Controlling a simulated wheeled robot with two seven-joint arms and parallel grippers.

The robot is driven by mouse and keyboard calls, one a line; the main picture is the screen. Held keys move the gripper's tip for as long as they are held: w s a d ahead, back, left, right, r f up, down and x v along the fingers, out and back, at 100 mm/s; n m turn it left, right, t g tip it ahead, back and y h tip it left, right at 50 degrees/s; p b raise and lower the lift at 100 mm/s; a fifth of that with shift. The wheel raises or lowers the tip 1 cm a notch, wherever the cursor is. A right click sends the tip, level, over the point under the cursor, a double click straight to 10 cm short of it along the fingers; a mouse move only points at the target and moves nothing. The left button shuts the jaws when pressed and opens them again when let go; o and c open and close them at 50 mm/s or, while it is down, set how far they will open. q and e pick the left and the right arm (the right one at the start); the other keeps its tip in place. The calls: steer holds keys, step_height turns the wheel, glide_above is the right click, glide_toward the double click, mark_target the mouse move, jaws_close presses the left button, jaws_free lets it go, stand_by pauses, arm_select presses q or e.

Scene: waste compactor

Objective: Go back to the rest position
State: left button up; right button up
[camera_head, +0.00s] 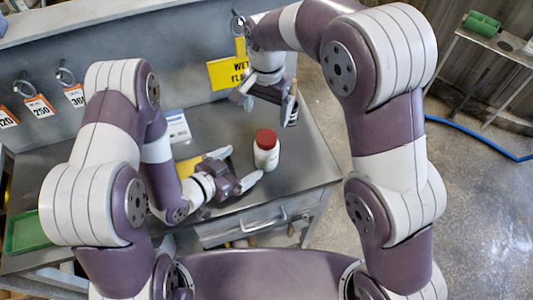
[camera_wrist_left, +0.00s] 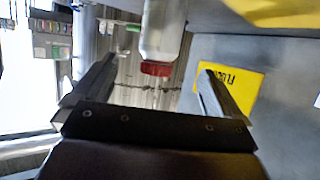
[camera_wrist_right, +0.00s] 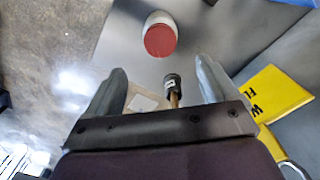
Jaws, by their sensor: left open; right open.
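My left gripper (camera_head: 243,166) is open and empty just left of a white bottle with a red cap (camera_head: 266,150), which stands upright on the grey workbench (camera_head: 300,165). The bottle also shows in the left wrist view (camera_wrist_left: 162,30), beyond and between the open fingers, apart from them. My right gripper (camera_head: 265,103) is open above the bench, behind the bottle. In the right wrist view, the bottle (camera_wrist_right: 160,36) is ahead of the open fingers. A small dark-ended object with a tan shaft (camera_wrist_right: 173,88) shows between those fingers; I cannot tell whether it is close to them.
A yellow sign (camera_head: 228,74) is on the back panel near my right gripper. Tags (camera_head: 38,107) hang from hooks at the left. A green tray (camera_head: 27,230) is at the bench's left end. A drawer handle (camera_head: 263,222) is at the front. A blue hose (camera_head: 480,138) crosses the floor at right.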

stand_by(0.4)
arm_select(q)
steer(key=w+a+y, duration=0.1)
steer(key=a, duration=0.1)
steer(key=w+a+g+y, duration=0.1)
steer(key=y, duration=0.1)
steer(key=w+a+n+g+y, duration=0.1)
steer(key=a, duration=0.1)
steer(key=shift+w+a+r+y, duration=0.2)
steer(key=shift+w+a+y, duration=0.1)
steer(key=shift+y, duration=0.1)
steer(key=s+a+r+n+g+y, duration=0.4)
steer(key=s+a+r+n+g, duration=0.1)
steer(key=s+r, duration=0.4)
steer(key=shift+s+a+n+g, duration=0.3)
steer(key=shift+s+n+g, duration=0.6)
steer(key=shift+s+n, duration=0.2)
arm_select(e)
steer(key=s+d+f+n, duration=0.1)
steer(key=s+d+n, duration=0.1)
steer(key=s+d, duration=0.5)
steer(key=s+d+f+n+t, duration=0.1)
steer(key=s+d+n, duration=0.2)
steer(key=s+d, duration=0.5)
steer(key=d, duration=0.3)
steer(key=shift+s+d+f+n, duration=0.2)
steer(key=shift+s+f+n, duration=0.1)
steer(key=shift+f, duration=0.1)
